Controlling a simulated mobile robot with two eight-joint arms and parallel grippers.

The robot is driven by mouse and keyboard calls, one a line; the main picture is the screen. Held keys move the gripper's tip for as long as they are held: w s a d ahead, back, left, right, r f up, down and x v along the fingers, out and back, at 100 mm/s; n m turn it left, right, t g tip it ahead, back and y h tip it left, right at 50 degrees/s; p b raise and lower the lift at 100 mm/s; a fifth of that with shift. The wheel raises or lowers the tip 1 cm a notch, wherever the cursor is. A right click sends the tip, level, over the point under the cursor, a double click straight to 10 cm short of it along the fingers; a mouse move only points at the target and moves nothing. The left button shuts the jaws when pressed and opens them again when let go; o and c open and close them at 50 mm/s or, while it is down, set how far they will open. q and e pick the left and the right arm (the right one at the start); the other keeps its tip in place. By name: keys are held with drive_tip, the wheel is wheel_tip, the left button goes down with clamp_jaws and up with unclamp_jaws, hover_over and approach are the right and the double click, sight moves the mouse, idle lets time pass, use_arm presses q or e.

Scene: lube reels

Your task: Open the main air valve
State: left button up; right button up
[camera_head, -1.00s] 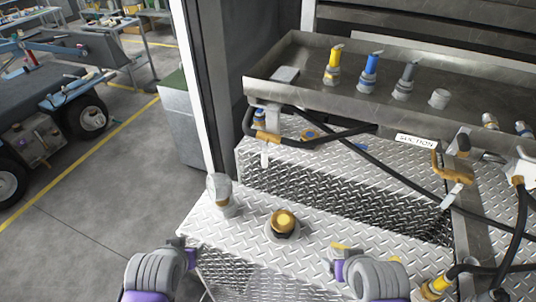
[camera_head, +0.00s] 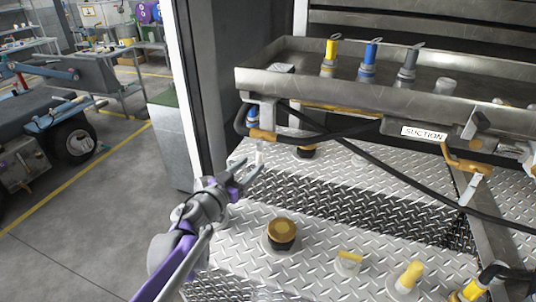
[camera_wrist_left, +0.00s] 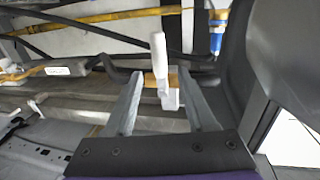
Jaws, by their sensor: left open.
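A valve with a white lever (camera_head: 259,153) hangs below a brass fitting (camera_head: 263,135) at the left end of the tray, near a blue fitting (camera_head: 251,116). My left gripper (camera_head: 248,174) is open, reaching up close to the lever from below left. In the left wrist view the white lever (camera_wrist_left: 160,55) stands upright in the gap between the two open fingers, with the brass part (camera_wrist_left: 152,79) behind it. I cannot tell whether the fingers touch it. My right gripper is out of view.
A metal tray (camera_head: 300,89) with yellow, blue and grey nozzles stands above. Black hoses (camera_head: 335,137) run below it, near a SUCTION label (camera_head: 424,133). Diamond-plate steps (camera_head: 330,245) with capped ports lie in front. A dark post (camera_head: 210,90) stands left of the valve.

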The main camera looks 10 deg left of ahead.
use_arm(q)
drive_tip(key=x, duration=0.8)
drive_tip(key=shift+w, duration=0.2)
drive_tip(key=shift+d, duration=0.1)
clamp_jaws()
idle(1.0)
